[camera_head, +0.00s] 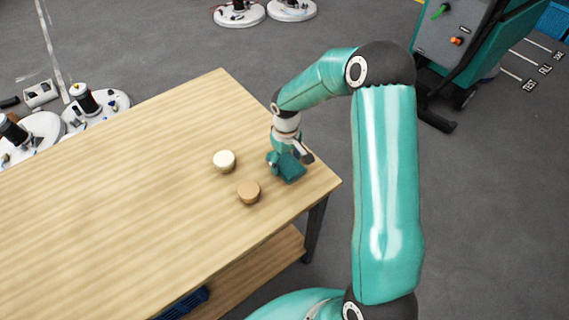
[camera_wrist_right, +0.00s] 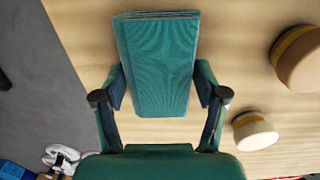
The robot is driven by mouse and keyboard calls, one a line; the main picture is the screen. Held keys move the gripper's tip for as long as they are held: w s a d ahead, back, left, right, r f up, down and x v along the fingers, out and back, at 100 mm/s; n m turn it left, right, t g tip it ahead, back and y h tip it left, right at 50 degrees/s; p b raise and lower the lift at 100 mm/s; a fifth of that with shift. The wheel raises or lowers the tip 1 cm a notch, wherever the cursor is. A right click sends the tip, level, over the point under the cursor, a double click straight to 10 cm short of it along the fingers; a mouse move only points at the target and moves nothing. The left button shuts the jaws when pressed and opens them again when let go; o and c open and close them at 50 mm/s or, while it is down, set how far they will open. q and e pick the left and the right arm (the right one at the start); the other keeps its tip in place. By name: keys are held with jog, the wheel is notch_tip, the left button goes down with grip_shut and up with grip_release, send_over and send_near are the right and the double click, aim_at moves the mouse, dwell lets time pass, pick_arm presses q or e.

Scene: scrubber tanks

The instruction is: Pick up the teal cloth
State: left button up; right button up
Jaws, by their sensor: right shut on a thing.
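The teal cloth (camera_head: 291,170) is a folded, flat rectangular stack near the right end of the wooden table. In the right wrist view the cloth (camera_wrist_right: 160,65) sits between the two fingers of my right gripper (camera_wrist_right: 160,92), which press on its long sides. In the head view my right gripper (camera_head: 288,158) is over the cloth and partly hides it. Whether the cloth touches the tabletop cannot be told. My left gripper is not in view.
On the wooden table (camera_head: 130,190), a cream-topped round piece (camera_head: 224,161) and a tan round piece (camera_head: 248,191) stand left of the cloth. The table's right corner is close by. A teal machine (camera_head: 470,50) stands on the floor beyond.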

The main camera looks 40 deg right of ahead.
aim_at(286, 161)
notch_tip(286, 161, up, 20)
dwell(0.6)
